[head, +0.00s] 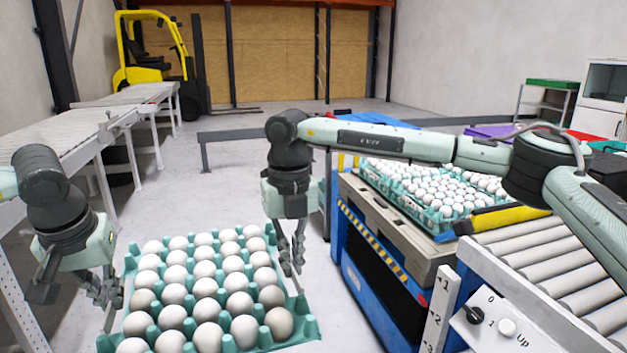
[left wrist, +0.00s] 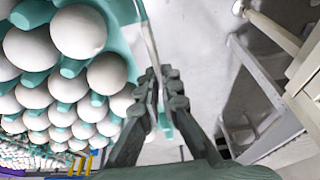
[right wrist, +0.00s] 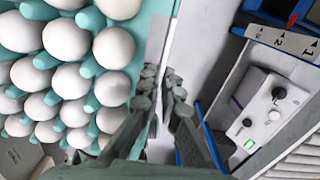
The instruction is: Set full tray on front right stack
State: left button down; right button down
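A teal tray full of white and tan eggs (head: 308,326) is held level over the floor in the lower left of the head view. My left gripper (head: 108,292) is shut on its left rim. My right gripper (head: 293,262) is shut on its right rim. In the left wrist view, the fingers (left wrist: 160,92) pinch the tray edge (left wrist: 124,12). In the right wrist view, the fingers (right wrist: 160,85) close on the tray edge (right wrist: 152,25). Teal trays of eggs (head: 437,222) sit on a pallet at the right, partly hidden behind my right arm.
The pallet stands on a blue lift with a striped edge (head: 372,243). A roller conveyor (head: 545,262) and a control panel (head: 492,316) are at the lower right. A conveyor table (head: 60,140) runs along the left. A yellow forklift (head: 150,75) is at the back. Floor shows between.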

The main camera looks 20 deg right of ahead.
aim_at(447, 190)
jog(key=i+u, duration=0.15)
jog(key=i, duration=0.45)
jog(key=i+z, duration=0.1)
jog(key=i, duration=0.5)
jog(key=i+j+z, duration=0.15)
jog(key=i, duration=0.5)
jog(key=i+z, duration=0.6)
jog(key=z, duration=0.2)
jog(key=i+j+z, duration=0.1)
jog(key=z, duration=0.3)
jog(key=i+j+z, duration=0.2)
jog(key=z, duration=0.15)
jog(key=i+z, duration=0.15)
jog(key=z, duration=0.15)
jog(key=i+j+z, duration=0.1)
jog(key=z, duration=0.25)
jog(key=i+z, duration=0.25)
jog(key=i+j+z, duration=0.25)
jog(key=k+l, duration=0.1)
